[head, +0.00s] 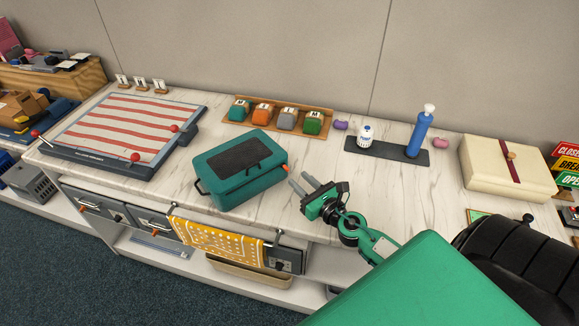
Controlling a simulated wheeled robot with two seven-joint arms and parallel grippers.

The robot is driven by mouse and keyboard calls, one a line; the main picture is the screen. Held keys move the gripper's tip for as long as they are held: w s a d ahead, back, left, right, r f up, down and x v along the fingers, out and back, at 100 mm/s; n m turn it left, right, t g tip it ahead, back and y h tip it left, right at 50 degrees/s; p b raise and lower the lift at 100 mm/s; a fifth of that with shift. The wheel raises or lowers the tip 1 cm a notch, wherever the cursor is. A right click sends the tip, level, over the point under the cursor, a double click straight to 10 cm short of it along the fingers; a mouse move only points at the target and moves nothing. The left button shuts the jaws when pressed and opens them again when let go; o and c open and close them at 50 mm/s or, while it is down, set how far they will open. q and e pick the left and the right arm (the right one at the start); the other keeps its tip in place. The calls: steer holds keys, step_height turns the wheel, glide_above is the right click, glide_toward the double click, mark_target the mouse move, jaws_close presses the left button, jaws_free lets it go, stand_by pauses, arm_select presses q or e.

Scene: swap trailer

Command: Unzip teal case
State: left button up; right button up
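The teal case (238,168) sits on the marble-patterned counter, turned at an angle. It has a dark panel on its lid, a dark handle at its left end and a small red-orange tab at its right end. The lid looks closed. My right gripper (301,183) is just right of the case, near the red-orange tab. Its two grey fingers are apart and point at the case, with nothing visible between them. I cannot tell whether a fingertip touches the case. My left gripper is not in the picture.
A wooden tray (323,126) with several coloured blocks lies behind the case. A striped board (125,126) is on the left. A dark mat (386,152) with a blue bottle (419,132) and a cream box (505,170) are on the right. A yellow cloth (218,243) hangs over the front edge.

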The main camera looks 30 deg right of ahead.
mark_target(285, 167)
steer(key=w, duration=0.2)
steer(key=shift+w+r+p, duration=0.1)
steer(key=shift+w+p, duration=0.2)
steer(key=shift+w, duration=0.1)
steer(key=shift+w+a, duration=0.15)
steer(key=shift+w, duration=0.8)
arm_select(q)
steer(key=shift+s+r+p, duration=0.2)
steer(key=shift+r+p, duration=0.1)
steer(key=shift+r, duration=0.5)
arm_select(e)
steer(key=shift+w, duration=0.65)
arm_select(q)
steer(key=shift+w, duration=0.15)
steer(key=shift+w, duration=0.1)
arm_select(e)
jaws_close()
